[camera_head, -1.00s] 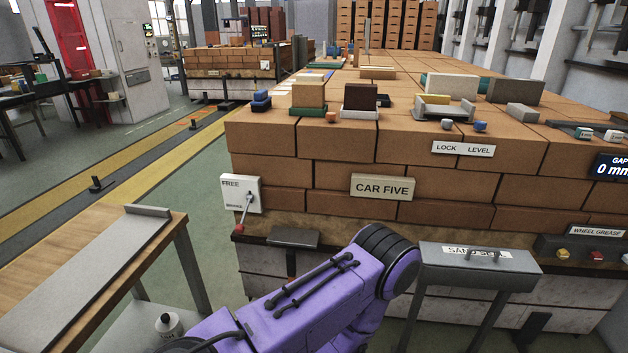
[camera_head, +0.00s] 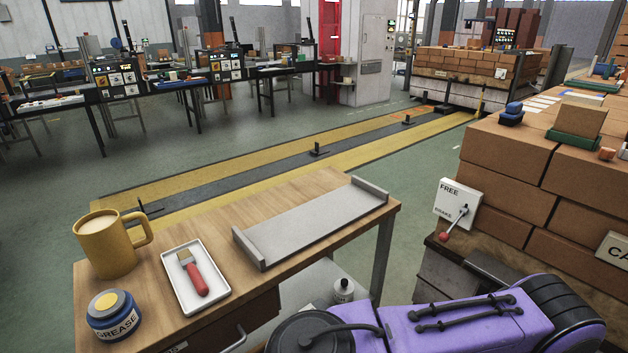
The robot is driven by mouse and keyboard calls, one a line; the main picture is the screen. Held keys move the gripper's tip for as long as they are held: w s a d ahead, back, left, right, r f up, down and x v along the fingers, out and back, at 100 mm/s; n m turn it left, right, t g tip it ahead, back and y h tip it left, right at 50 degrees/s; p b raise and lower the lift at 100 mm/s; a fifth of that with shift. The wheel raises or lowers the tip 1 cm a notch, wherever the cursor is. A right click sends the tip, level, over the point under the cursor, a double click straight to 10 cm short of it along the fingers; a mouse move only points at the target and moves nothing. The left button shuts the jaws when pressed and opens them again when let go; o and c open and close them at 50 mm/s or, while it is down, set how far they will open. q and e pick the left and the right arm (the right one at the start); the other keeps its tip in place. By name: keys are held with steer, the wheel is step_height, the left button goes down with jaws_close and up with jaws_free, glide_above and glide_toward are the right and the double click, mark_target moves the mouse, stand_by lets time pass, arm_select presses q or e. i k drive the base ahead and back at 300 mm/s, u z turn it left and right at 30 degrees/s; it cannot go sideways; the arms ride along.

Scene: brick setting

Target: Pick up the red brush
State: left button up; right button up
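The red brush (camera_head: 194,274) lies in a small white tray (camera_head: 213,300) on a wooden table at the lower left. Its red handle points toward me and its tan bristles point away. A purple arm (camera_head: 455,325) of mine crosses the lower right of the view, between the table and the brick stack. No gripper shows in this view, and nothing touches the brush.
On the wooden table (camera_head: 330,187) a yellow mug (camera_head: 105,248) stands left of the tray, and a blue grease jar (camera_head: 113,315) stands in front of the mug. A grey metal channel (camera_head: 310,223) lies to the right. Stacked bricks (camera_head: 510,165) with a brake lever (camera_head: 450,228) rise at the right.

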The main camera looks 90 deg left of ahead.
mark_target(187, 262)
steer(key=u, duration=3.65)
